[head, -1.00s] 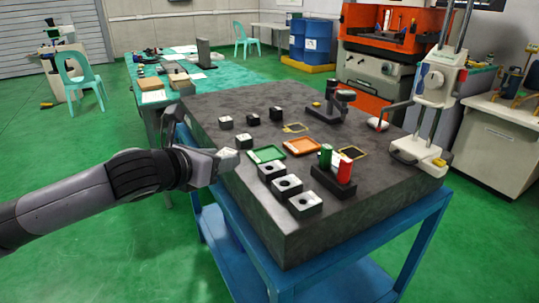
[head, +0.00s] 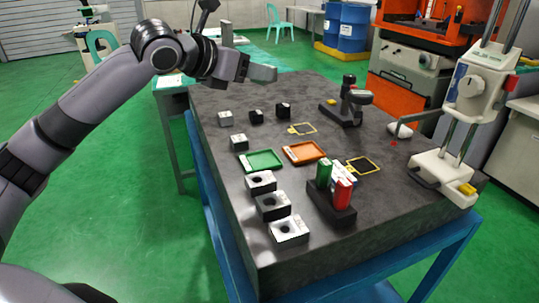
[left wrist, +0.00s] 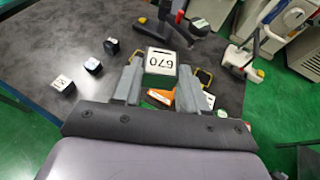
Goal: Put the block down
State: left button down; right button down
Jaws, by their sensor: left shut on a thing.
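My left gripper (head: 262,72) is above the far left part of the dark granite plate (head: 215,95). It is shut on a block (left wrist: 161,61) with a white face marked 670 and black sides, which shows between the fingers in the left wrist view. In the head view I cannot make out the held block. Three small blocks stand in a row on the plate, at left (head: 226,118), middle (head: 256,116) and right (head: 283,110). Another small block (head: 239,142) stands nearer. My right gripper is not in view.
A green tray (head: 263,160) and an orange tray (head: 305,152) lie mid-plate, near yellow outlined squares (head: 302,129) (head: 362,165). Several holed blocks (head: 272,206) and a black stand (head: 330,205) with green and red pieces are in front. A height stand (head: 455,150) is at right.

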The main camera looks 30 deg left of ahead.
pick_arm(q)
jog(key=b, duration=0.2)
send_over(255, 166)
notch_tip(255, 166, down, 15)
jog(key=shift+f+b, duration=0.4)
jog(key=shift+f, duration=1.85)
jog(key=shift+r, duration=0.1)
jog(key=c, duration=0.9)
grip_release()
jog(key=shift+f, duration=0.25)
